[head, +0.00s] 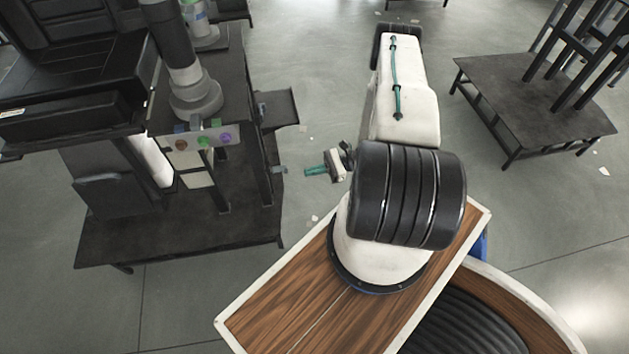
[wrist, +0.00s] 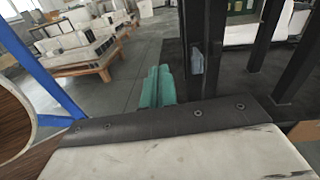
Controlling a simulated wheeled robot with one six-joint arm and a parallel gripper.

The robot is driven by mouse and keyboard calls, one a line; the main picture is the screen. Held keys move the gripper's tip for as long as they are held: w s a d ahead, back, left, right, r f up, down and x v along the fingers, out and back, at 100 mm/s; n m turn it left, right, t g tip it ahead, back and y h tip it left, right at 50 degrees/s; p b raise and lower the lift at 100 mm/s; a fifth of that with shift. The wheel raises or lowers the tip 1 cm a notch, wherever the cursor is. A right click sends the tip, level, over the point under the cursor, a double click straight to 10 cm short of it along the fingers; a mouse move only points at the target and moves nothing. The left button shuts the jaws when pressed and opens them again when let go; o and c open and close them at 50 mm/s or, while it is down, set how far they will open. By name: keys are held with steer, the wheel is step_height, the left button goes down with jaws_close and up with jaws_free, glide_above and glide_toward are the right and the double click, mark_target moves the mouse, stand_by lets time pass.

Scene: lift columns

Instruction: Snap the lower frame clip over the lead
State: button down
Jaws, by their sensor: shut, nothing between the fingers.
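A small grey-blue piece, which looks like the lower frame clip (head: 279,170), sits on the outer side of a dark post of the left-hand frame, low down. In the wrist view the clip (wrist: 197,62) is on a black post, ahead and slightly right of my fingers. My gripper (head: 307,171) has teal fingers pointing left toward the clip, with a short gap between them. In the wrist view my gripper (wrist: 157,76) is shut and empty. I cannot make out the lead, or whether the clip is open or closed.
The frame's dark base plate (head: 150,228) spreads below the posts. A panel with coloured buttons (head: 195,140) and a dark side shelf (head: 277,108) are above it. Another dark stand (head: 530,105) is at the right. Open grey floor (head: 320,70) lies between them.

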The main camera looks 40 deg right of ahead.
mark_target(286, 168)
steer(key=w+a+f+m+t, duration=0.1)
steer(key=w+a+f, duration=0.2)
steer(key=w+a, duration=0.2)
steer(key=shift+a+f+m, duration=0.2)
steer(key=shift+a+m, duration=0.1)
steer(key=shift+a, duration=0.95)
steer(key=shift+w, duration=0.2)
steer(key=shift+w+d, duration=0.8)
steer(key=shift+w, duration=0.35)
steer(key=shift+w+d, duration=0.8)
steer(key=shift+w, duration=0.3)
steer(key=shift+d, duration=0.15)
steer(key=v, duration=0.4)
steer(key=shift+s, duration=0.25)
